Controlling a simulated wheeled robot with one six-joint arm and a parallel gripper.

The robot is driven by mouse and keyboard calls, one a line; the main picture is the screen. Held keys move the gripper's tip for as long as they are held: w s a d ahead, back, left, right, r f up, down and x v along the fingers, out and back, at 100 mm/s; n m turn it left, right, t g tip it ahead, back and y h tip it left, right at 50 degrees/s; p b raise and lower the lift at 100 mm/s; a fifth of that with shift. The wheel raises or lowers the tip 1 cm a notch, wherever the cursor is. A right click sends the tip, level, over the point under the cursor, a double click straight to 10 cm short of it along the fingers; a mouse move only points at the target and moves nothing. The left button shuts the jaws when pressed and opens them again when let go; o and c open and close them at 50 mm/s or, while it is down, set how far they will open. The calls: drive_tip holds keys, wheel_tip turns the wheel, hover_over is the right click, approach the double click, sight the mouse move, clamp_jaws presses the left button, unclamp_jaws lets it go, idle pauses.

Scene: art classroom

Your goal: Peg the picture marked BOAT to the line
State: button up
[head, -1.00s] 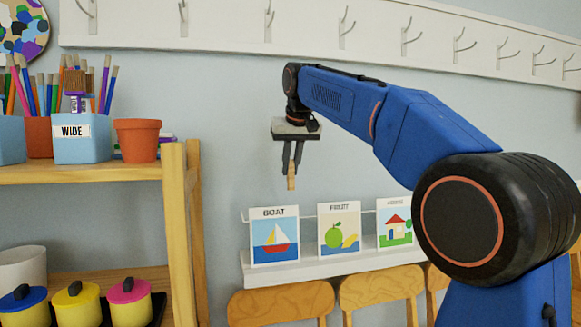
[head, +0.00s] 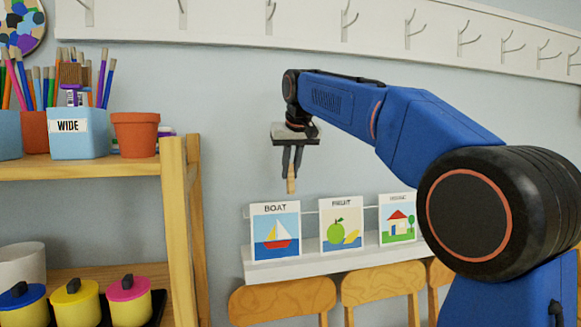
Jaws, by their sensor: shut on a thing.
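The picture marked BOAT (head: 275,231) stands upright on a white wall ledge (head: 300,266), at the left of three cards. It shows a sailboat on blue water. A thin line (head: 309,212) runs along the wall by the tops of the cards. My gripper (head: 291,172) points down above the gap between the BOAT and FRUIT cards, nearer BOAT. It is shut on a small wooden peg (head: 291,186), whose lower end hangs just above the BOAT card's top right. The peg looks apart from the card, though depth is hard to judge.
The FRUIT card (head: 341,224) and a house card (head: 397,219) stand to the right. Wooden chair backs (head: 283,302) are below the ledge. A wooden shelf (head: 85,167) with brush pots and a terracotta pot (head: 135,134) is at left. White hooks (head: 345,20) line the wall above.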

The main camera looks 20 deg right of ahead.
sight(292, 186)
drive_tip(key=shift+w+f, duration=0.1)
drive_tip(key=shift+f, duration=0.45)
drive_tip(key=shift+s+f, duration=0.2)
drive_tip(key=shift+f, duration=1.2)
drive_tip(key=shift+s+f, duration=0.15)
drive_tip(key=shift+f, duration=1.25)
drive_tip(key=o, duration=0.9)
drive_tip(key=shift+o, duration=1.2)
drive_tip(key=shift+v, duration=3.45)
drive_tip(key=shift+s, duration=0.1)
